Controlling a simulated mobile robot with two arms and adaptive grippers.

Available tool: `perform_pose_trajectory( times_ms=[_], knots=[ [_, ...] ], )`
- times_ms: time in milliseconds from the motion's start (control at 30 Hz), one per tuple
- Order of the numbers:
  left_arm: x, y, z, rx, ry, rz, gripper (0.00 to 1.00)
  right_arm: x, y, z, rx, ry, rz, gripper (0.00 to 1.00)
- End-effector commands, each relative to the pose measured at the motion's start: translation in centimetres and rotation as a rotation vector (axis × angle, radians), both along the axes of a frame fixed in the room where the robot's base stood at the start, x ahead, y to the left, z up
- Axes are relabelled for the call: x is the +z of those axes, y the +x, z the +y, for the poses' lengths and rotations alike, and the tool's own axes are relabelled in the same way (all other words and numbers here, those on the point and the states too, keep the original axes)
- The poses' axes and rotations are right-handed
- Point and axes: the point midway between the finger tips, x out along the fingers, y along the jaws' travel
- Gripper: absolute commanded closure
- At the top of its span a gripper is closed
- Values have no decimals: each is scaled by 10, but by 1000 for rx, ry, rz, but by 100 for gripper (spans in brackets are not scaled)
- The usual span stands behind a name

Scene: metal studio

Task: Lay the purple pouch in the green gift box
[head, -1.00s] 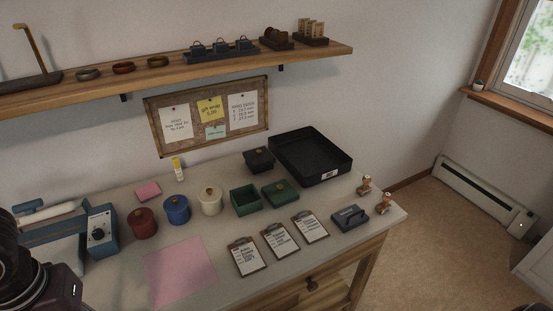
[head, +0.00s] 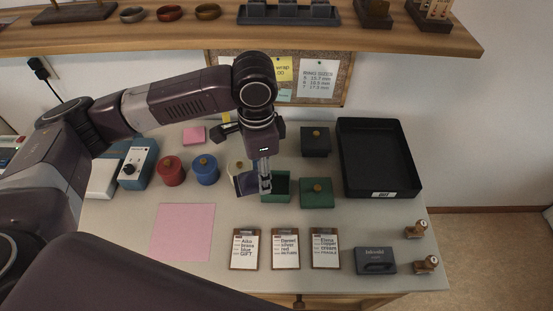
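The green gift box (head: 276,199) stands open on the table, with its green lid (head: 316,194) beside it on the right. My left gripper (head: 265,187) points down at the left part of the box, its fingers close together. A purple pouch (head: 246,184) shows right against the left side of the fingers, in front of the cream pot, and appears to be held by them. The fingers partly hide the box opening and the pouch. My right gripper is not in view.
Red (head: 171,172), blue (head: 205,171) and cream (head: 235,168) lidded pots stand left of the box. A dark lidded box (head: 315,142) and a black tray (head: 412,185) are behind and right. Several clipboards (head: 285,249) lie in front. A shelf (head: 300,37) runs above.

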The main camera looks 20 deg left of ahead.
Motion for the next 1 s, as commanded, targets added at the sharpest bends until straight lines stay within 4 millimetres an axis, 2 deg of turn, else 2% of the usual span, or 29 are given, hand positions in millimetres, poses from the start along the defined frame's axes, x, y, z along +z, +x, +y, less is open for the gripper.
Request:
perform_pose_trajectory(
  times_ms=[33,200,500,800,1000],
  knots=[
    [5,4,-3,-81,-1,4,75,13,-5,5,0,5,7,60],
    [2,18,-9,-376,-2,3,75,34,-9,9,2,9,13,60],
    [-8,36,-16,-899,-3,3,75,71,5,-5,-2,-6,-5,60],
    [-22,45,-19,-1425,-4,2,75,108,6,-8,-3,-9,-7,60],
    [-33,46,-19,-1713,-2,1,75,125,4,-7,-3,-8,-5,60]
  ],
)
